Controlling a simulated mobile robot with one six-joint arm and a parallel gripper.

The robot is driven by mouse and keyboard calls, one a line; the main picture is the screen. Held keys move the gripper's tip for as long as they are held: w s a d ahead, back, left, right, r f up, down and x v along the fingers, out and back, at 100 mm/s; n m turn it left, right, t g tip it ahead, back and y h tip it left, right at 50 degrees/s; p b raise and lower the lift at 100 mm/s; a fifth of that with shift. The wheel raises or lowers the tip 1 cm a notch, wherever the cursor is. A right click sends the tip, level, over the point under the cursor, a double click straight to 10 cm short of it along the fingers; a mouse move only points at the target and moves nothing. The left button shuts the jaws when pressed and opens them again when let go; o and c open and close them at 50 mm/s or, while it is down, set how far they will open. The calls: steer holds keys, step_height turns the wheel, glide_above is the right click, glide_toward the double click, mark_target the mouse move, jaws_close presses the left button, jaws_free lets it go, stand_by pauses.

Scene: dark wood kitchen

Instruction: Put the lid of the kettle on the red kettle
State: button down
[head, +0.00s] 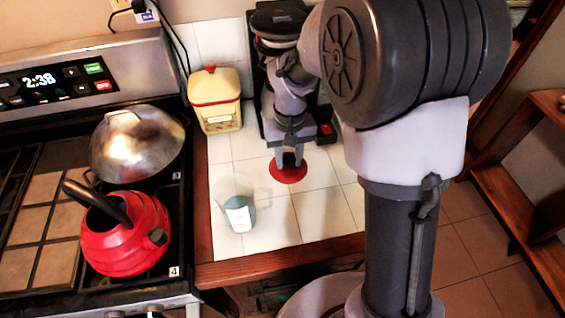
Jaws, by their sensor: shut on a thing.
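The red kettle (124,238) stands upright on the front right of the stove, with a dark handle arching over it and a dark spout tip facing right. Its top opening is partly hidden by the handle. A flat red round lid (288,174) is at the white tiled counter. My gripper (288,162) points straight down over the lid and is shut on it at its middle. I cannot tell whether the lid still touches the tiles.
A covered metal pan (138,145) stands behind the kettle on the stove (30,235). A translucent cup (236,205) stands between gripper and kettle. A dark coffee machine (262,85) stands behind my gripper.

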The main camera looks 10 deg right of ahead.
step_height(320, 180, down, 9)
steer(key=b, duration=0.3)
steer(key=shift+r, duration=0.2)
steer(key=shift+d+r, duration=0.1)
steer(key=shift+r, duration=0.05)
steer(key=c, duration=1)
jaws_free()
